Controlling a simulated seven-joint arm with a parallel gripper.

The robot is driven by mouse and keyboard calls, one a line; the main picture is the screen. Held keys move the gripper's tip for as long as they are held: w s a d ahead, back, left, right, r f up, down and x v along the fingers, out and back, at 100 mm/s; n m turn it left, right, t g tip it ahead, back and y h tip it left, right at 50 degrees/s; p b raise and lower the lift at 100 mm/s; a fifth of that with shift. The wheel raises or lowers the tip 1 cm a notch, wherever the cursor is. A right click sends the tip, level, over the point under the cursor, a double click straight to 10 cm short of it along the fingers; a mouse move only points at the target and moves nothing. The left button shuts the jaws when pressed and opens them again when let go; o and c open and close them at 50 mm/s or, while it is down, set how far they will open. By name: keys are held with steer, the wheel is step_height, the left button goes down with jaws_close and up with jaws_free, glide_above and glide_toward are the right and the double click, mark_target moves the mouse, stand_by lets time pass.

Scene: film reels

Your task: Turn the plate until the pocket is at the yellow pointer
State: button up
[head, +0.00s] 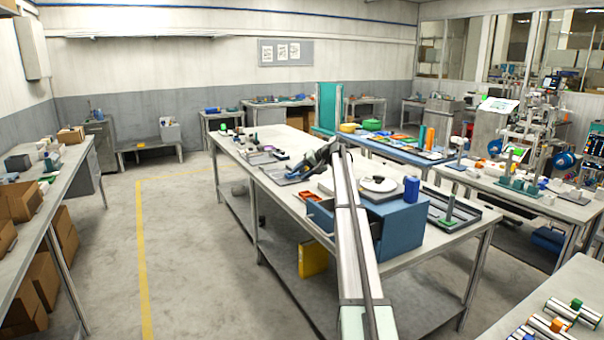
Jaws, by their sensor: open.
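The pocket and the yellow pointer are too small to make out. My arm reaches across the table in front of the box. Its dark end with my gripper (306,171) is left of the plate and apart from it, over the table. The fingers are small and hard to see, but the gripper is open and nothing shows in it.
A blue cylinder (411,189) stands right of the plate. A dark tray (470,216) with a green post (447,206) lies at the table's right end. A blue open bin (320,214) is left of my arm. Small parts cover the table's far left.

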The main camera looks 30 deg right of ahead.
steer(key=shift+d, duration=0.1)
step_height(320, 180, up, 14)
steer(key=m+h, duration=0.2)
steer(key=h, duration=0.1)
glide_above(378, 180)
steer(key=w+d, duration=0.2)
steer(key=w, duration=0.1)
steer(key=s+d+r+n+g, duration=0.1)
steer(key=s+d+n+g, duration=0.1)
steer(key=s+n, duration=0.2)
steer(key=s+f+n+g, duration=0.2)
steer(key=s+n+g, duration=0.15)
steer(key=n, duration=0.55)
steer(key=shift+t, duration=0.45)
steer(key=x, duration=1.3)
steer(key=shift+a+f, duration=0.15)
steer(key=shift+a, duration=0.1)
steer(key=shift+s, duration=0.1)
